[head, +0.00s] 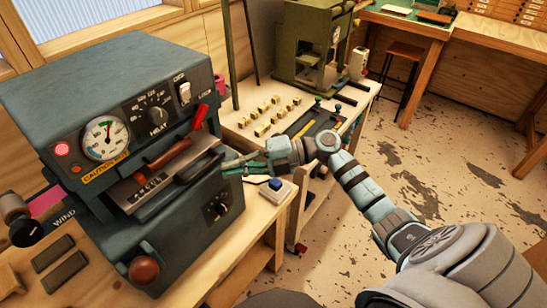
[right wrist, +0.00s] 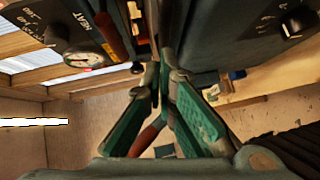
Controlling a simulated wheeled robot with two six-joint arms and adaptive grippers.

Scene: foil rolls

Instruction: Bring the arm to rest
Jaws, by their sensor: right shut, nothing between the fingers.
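My right arm (head: 368,192) reaches in from the lower right of the head view, stretched toward the dark foil machine (head: 185,245). My right gripper (head: 228,166) is shut and empty, its tips close to the right side of the machine's front, by the slot with the dark handle (head: 200,166). I cannot tell if the tips touch it. In the right wrist view the green-padded fingers (right wrist: 163,80) come together at their far ends, with the machine's body close beyond. My left gripper is not in view.
The machine carries a red lever (head: 200,117), a gauge (head: 105,137) and a heat knob. Several brass blocks (head: 263,128) lie on the bench behind. Bare floor (head: 420,150) lies to the right.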

